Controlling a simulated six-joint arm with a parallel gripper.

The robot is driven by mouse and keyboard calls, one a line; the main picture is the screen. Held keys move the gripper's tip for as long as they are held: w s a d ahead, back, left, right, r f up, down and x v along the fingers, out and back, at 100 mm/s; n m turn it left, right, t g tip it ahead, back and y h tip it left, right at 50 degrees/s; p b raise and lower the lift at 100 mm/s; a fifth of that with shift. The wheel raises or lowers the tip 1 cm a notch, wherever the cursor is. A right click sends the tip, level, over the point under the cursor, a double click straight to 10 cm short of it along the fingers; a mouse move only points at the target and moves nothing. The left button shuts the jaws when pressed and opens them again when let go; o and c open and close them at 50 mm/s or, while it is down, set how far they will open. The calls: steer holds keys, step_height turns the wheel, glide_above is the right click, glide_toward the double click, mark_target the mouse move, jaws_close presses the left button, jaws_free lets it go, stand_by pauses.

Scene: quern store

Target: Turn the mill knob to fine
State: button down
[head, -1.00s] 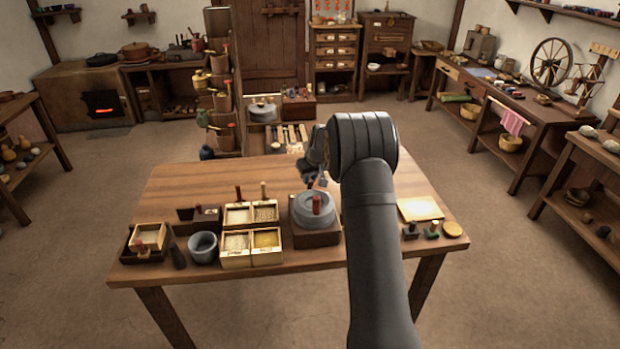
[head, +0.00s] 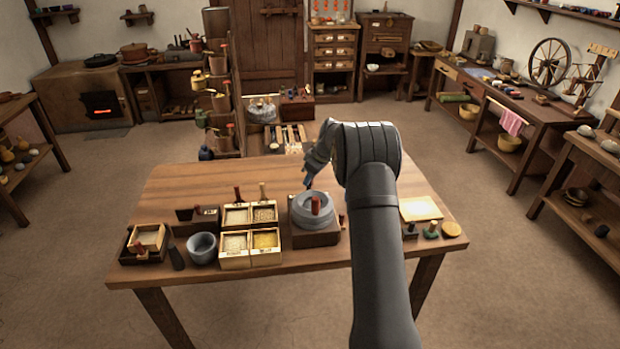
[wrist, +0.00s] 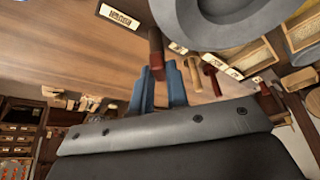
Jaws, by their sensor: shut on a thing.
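The mill (head: 301,215) is a round grey stone on a dark wooden base near the table's front middle, with an upright red handle (head: 316,204) on top. My gripper (head: 308,185) reaches down at the mill's back edge in the head view. The knob's lower end is hidden.
Left of the mill are open grain boxes (head: 250,262), a grey mortar (head: 203,248) and a dark tray (head: 143,257). The table's left rear is clear.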

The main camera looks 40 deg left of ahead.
stand_by(0.3)
steer(key=c, duration=1.4)
jaws_free()
steer(key=v, duration=1.7)
steer(key=shift+r, duration=0.25)
steer(key=shift+f, duration=0.1)
steer(key=x, duration=1.7)
steer(key=shift+f, duration=0.15)
